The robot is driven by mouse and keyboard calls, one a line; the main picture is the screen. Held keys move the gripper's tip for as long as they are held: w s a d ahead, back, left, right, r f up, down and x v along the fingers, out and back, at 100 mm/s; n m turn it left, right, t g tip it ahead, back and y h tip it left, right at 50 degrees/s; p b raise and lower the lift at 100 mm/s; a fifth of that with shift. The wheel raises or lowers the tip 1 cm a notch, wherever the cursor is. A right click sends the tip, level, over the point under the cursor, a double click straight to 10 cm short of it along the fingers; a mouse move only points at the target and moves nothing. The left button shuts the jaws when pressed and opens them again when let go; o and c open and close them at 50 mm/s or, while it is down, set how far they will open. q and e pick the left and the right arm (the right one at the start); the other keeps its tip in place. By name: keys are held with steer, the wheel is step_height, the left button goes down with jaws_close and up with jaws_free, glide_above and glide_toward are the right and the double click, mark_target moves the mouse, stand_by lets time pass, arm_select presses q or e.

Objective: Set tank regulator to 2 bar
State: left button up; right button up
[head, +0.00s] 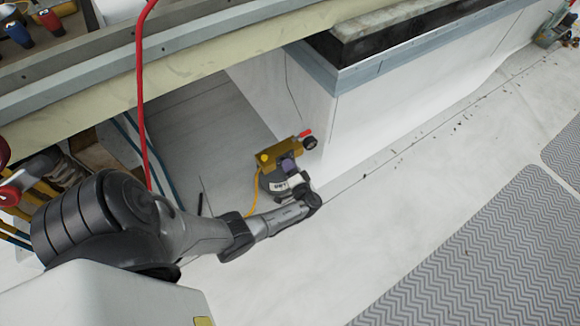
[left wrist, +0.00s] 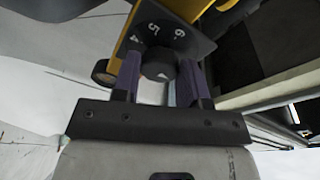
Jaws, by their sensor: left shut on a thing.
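The tank regulator is a yellow block (head: 279,153) with a yellow button-like part, a red-tipped lever (head: 305,133) and a round black part (head: 310,143). My left gripper (head: 288,166) is at its near side. In the left wrist view the left gripper's purple fingers (left wrist: 155,85) stand on both sides of a dark round knob (left wrist: 157,65), shut on it. The knob has a pale pointer mark. Behind it, a dark dial plate (left wrist: 172,35) shows the numerals 4, 5 and 6; the fingers and knob hide other parts of the scale. My right gripper is not in view.
A red hose (head: 141,100) hangs down at the left, and a yellow hose (head: 252,195) runs below the regulator. A white box-like wall with a grey ledge (head: 335,85) stands close behind. The pale floor (head: 400,190) to the right is open, with grey ribbed mats (head: 490,250).

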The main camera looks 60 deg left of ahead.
arm_select(q)
steer(key=shift+w+r+m+g+h+p, duration=0.1)
steer(key=shift+m+g+h+p, duration=0.45)
steer(key=shift+m, duration=1.9)
steer(key=shift+w+m+g+h+p, duration=0.1)
steer(key=shift+m+g+p, duration=0.55)
steer(key=shift+m, duration=1.75)
steer(key=shift+r+m+g+h+p, duration=0.2)
steer(key=shift+m+p, duration=0.75)
steer(key=shift+m, duration=1.5)
steer(key=shift+f, duration=0.2)
steer(key=o, duration=0.9)
